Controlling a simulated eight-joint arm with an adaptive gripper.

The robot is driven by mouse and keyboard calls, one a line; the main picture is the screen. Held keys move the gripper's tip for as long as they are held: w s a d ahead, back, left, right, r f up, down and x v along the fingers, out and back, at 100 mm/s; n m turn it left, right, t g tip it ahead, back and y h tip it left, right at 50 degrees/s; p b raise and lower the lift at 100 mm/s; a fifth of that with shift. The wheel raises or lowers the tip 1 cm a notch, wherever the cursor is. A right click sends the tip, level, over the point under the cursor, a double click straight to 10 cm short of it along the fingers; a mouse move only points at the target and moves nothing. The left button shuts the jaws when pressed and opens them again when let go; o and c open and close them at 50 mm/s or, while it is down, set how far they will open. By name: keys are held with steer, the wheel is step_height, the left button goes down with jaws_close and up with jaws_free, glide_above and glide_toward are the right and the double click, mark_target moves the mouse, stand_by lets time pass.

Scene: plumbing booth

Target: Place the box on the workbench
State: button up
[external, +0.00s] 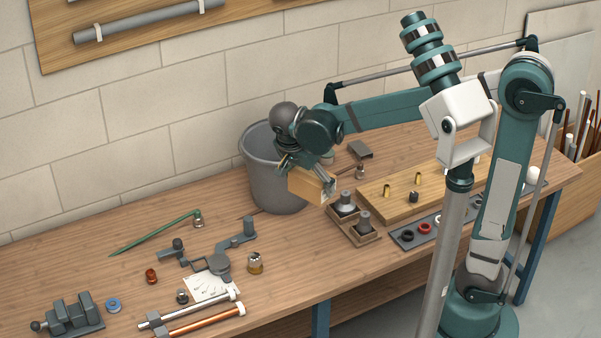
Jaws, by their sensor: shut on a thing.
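My gripper (309,180) is shut on a small tan box (309,185). It holds the box tilted above the workbench (110,285), in front of the grey bucket. The fingers grip the box from its sides, and part of the box is hidden behind them. The workbench is a long wooden top that runs from lower left to upper right.
The grey bucket (262,170) stands just behind my gripper. A wooden block with pegs (390,200) and a small tray with fittings (350,235) lie to the right. A vise (72,315), pipes (195,318) and several fittings lie left. Bare wood shows around x-middle front.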

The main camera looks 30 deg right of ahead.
steer(key=shift+s+a, duration=0.2)
steer(key=shift+s, duration=0.35)
steer(key=shift+s+f, duration=0.15)
steer(key=shift+f, duration=0.25)
step_height(320, 180, down, 17)
steer(key=shift+f, duration=0.15)
steer(key=shift+f, duration=0.15)
steer(key=shift+f+b, duration=0.4)
steer(key=shift+f, duration=2.4)
steer(key=shift+f, duration=0.1)
steer(key=shift+f+b, duration=0.3)
steer(key=shift+f, duration=1.65)
steer(key=shift+f, duration=0.2)
